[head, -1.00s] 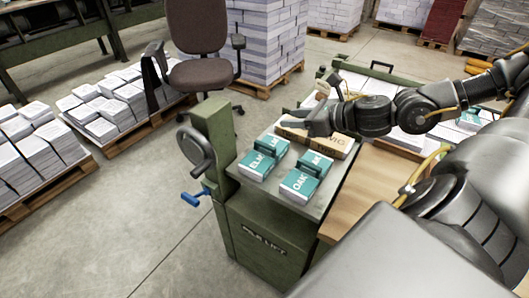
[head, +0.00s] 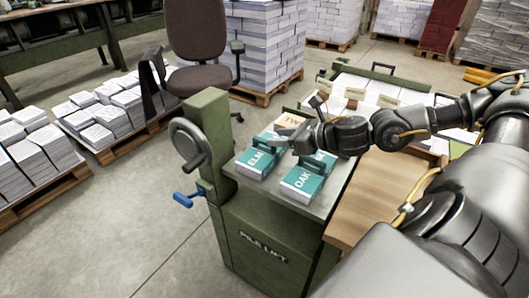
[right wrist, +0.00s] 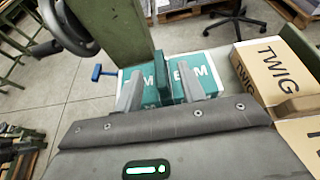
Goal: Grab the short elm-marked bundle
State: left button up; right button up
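A teal elm-marked bundle (head: 255,163) lies on the grey top of the pile lift, left of a teal oak-marked bundle (head: 301,182). A raised dark-green piece stands on each. My right gripper (head: 279,145) is low over the far part of the elm bundle and partly hides it. In the right wrist view its two fingers (right wrist: 160,92) are apart, with a dark-green upright piece (right wrist: 159,68) showing between them. Teal faces with partly hidden elm lettering (right wrist: 203,76) show around them. Contact cannot be told. My left gripper is not in view.
The lift's green post and handwheel (head: 188,142) rise at the left. A wooden surface (head: 375,190) adjoins at the right. Stacked paper (head: 110,115) and a chair (head: 205,75) stand beyond.

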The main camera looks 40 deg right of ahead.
aim_at(257, 137)
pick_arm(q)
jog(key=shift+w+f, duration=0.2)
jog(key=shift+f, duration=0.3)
pick_arm(e)
jog(key=shift+x, duration=0.85)
jog(key=shift+w, duration=0.1)
jog(key=shift+w+a+p, duration=0.2)
jog(key=shift+w+p, duration=0.1)
jog(key=shift+p+x, duration=0.45)
jog(key=shift+x, duration=1.75)
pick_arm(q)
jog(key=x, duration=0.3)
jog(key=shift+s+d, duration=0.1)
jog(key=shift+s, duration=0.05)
pick_arm(e)
jog(key=shift+f, duration=0.15)
jog(key=shift+c, duration=0.3)
grip_shut()
